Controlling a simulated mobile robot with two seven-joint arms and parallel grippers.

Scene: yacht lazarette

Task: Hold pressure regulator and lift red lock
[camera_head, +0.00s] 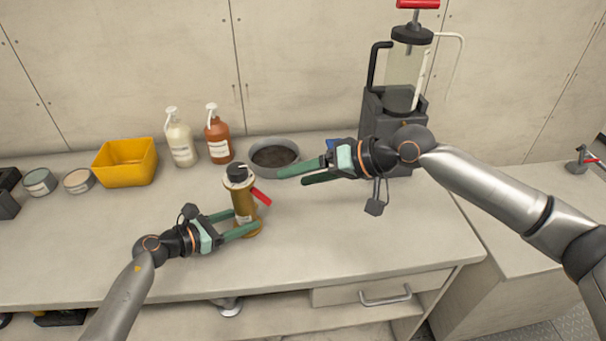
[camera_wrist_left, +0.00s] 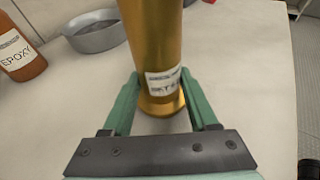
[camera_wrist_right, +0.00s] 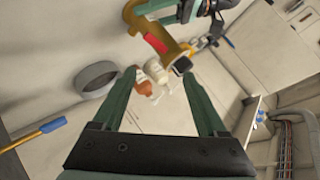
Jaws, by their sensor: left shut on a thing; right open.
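The pressure regulator (camera_head: 243,200) is a brass-gold cylinder with a black top, standing upright on the bench. My left gripper (camera_head: 250,229) is shut around the regulator's lower body. The left wrist view shows the gold body (camera_wrist_left: 155,45) between the green fingers, above a white label. My right gripper (camera_head: 290,175) is open and empty, right of the regulator's top and apart from the lock. The right wrist view shows the red lock (camera_wrist_right: 155,43) beyond its fingers.
A grey round pan (camera_head: 273,156) is behind the right gripper's fingers. Two pump bottles (camera_head: 181,140) (camera_head: 218,138) and a yellow bin (camera_head: 125,163) stand at the back left. A dark device (camera_head: 375,105) stands at the back right. The front middle of the bench is clear.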

